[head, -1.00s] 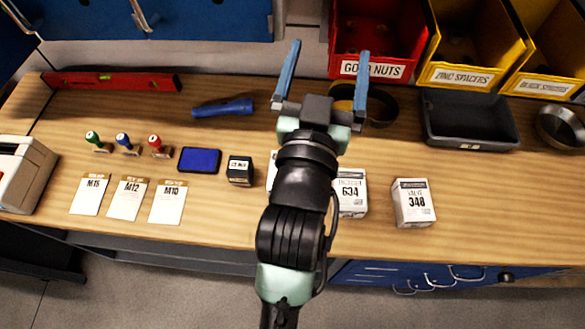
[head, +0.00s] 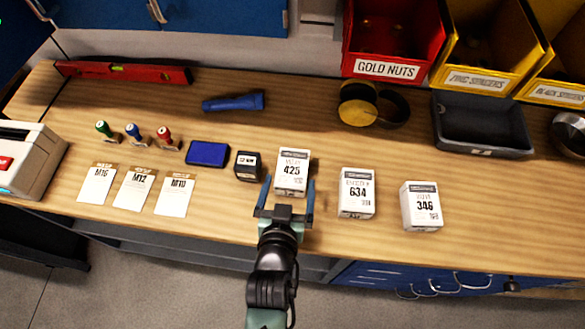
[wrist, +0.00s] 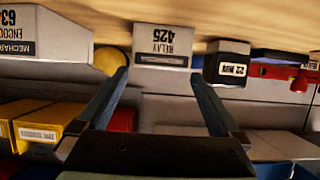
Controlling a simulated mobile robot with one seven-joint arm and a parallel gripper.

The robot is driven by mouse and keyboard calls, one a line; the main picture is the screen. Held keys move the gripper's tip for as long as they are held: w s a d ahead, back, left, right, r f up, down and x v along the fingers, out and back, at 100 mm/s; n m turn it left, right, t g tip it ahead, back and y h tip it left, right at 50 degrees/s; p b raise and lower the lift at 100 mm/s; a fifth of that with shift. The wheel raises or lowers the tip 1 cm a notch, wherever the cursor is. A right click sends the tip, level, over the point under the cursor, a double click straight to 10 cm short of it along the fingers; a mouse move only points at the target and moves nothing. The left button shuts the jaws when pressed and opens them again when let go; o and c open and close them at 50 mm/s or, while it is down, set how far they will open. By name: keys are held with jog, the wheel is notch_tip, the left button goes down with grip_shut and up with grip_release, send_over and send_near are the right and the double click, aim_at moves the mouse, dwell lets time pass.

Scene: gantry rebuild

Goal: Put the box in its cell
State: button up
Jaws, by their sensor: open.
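Three white boxes stand in a row on the wooden bench: the 425 relay box (head: 291,172), the 634 encoder box (head: 357,194) and the 348 valve box (head: 421,206). My gripper (head: 289,184) is open and empty, its blue fingers pointing at the 425 box from the bench's front side. In the wrist view, the 425 box (wrist: 161,48) shows upside down between and beyond the fingertips (wrist: 160,73). I cannot tell whether the fingers touch it. The 634 box (wrist: 40,33) is at the left there. I cannot make out a cell for a box.
A black date stamp block (head: 248,165) stands just left of the 425 box, with a blue ink pad (head: 208,153) beyond. Paper cards (head: 134,190) and several stamps are at left. A tape roll (head: 358,108), grey tray (head: 480,130) and red bin (head: 390,35) are behind.

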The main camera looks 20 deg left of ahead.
aim_at(292, 172)
jog(key=shift+p+x, duration=0.6)
jog(key=shift+x, duration=2.6)
jog(key=shift+r, duration=0.1)
jog(key=c, duration=1.6)
